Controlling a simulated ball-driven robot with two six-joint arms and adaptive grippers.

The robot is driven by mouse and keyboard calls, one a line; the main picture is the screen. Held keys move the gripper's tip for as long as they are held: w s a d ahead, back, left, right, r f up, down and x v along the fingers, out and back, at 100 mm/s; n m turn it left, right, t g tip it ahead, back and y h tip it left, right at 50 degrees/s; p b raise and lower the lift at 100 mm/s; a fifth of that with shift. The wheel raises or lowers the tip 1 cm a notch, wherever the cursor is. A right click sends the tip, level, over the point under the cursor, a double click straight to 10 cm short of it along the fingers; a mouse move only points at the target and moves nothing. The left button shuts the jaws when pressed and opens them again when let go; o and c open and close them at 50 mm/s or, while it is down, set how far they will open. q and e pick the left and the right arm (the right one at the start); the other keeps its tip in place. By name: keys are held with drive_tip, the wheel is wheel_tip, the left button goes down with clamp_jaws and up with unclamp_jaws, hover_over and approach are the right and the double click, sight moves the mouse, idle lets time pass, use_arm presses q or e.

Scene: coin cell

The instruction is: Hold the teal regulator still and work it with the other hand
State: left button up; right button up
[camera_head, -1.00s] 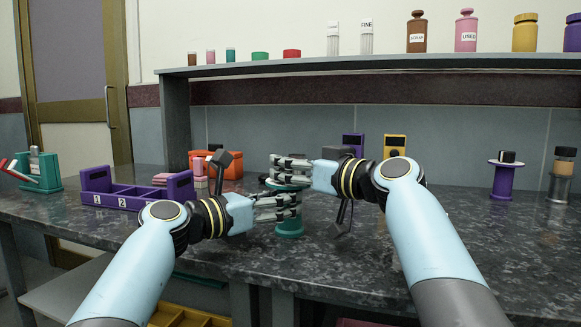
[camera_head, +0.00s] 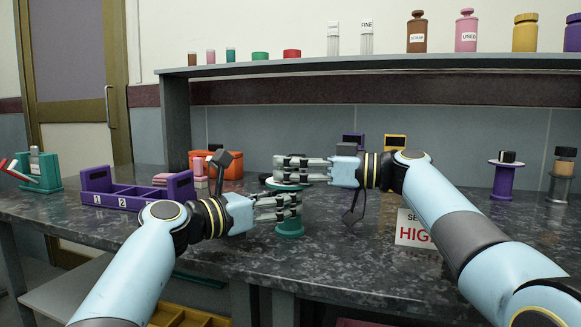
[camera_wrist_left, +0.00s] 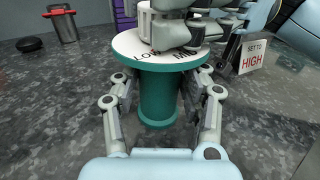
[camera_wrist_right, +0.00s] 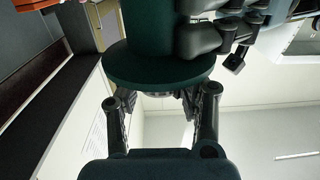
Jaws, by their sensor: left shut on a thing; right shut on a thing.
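The teal regulator (camera_head: 289,229) stands upright on the dark counter. In the left wrist view its teal post (camera_wrist_left: 158,98) carries a white dial (camera_wrist_left: 128,45) with LOW and part of another label readable. My left gripper (camera_head: 287,206) is shut on the post below the dial. My right gripper (camera_head: 284,170) is shut on the light knob (camera_wrist_left: 144,22) above the dial; its fingers hide part of the knob and dial. The right wrist view shows the dark underside of the dial disc (camera_wrist_right: 158,68). A sign (camera_head: 412,230) reading SET TO HIGH stands right of the regulator.
A purple tray (camera_head: 125,199) marked 1 and 2 is at left, with an orange box (camera_head: 228,163) behind. A purple spool-shaped stand (camera_head: 503,182) and a metal canister (camera_head: 560,185) are at right. The shelf (camera_head: 370,62) holds jars.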

drive_tip(key=o, duration=1.2)
drive_tip(key=shift+o, duration=0.2)
drive_tip(key=shift+r, duration=0.1)
wheel_tip(320, 180, up, 10)
drive_tip(key=shift+f, duration=0.15)
use_arm(q)
drive_tip(key=o, duration=1.4)
